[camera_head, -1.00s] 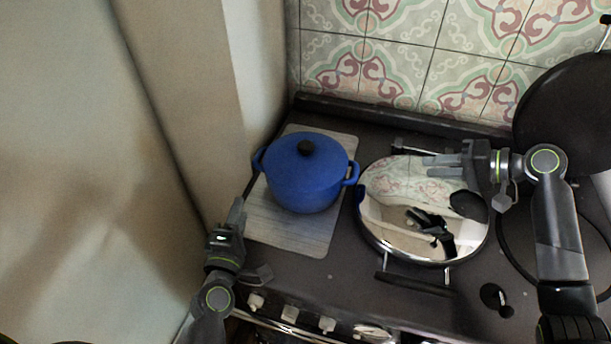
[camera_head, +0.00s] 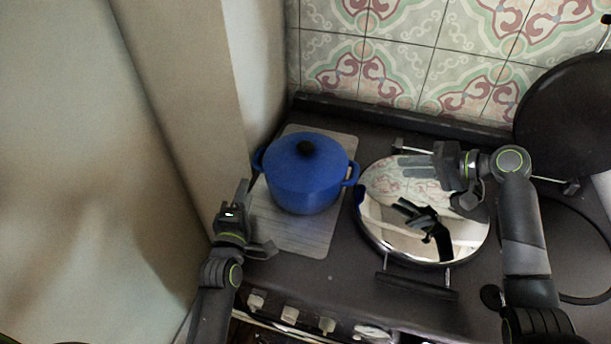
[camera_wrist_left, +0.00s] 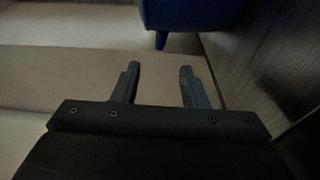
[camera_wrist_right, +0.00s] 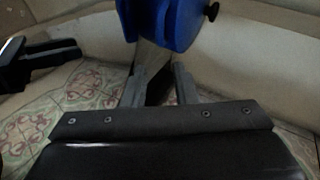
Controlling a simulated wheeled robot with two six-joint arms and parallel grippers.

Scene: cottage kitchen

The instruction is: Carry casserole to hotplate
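The blue casserole (camera_head: 306,180), lidded with a black knob, stands upright on a pale ribbed board (camera_head: 290,236) at the stove's left. It also shows at the top of the left wrist view (camera_wrist_left: 190,14) and the right wrist view (camera_wrist_right: 160,22). My left gripper (camera_head: 244,187) is open and empty, below and left of its left handle. My right gripper (camera_head: 402,168) is open and empty over the shiny round lid, right of the right handle and apart from it. The dark round hotplate (camera_head: 572,240) at the right is partly hidden by my right arm.
The closed mirror-like lid (camera_head: 420,235) lies between the casserole and the right hotplate, with a handle bar at its front. A raised dark lid (camera_head: 570,110) stands at the back right. A wall is close on the left; a tiled wall (camera_head: 400,60) is behind.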

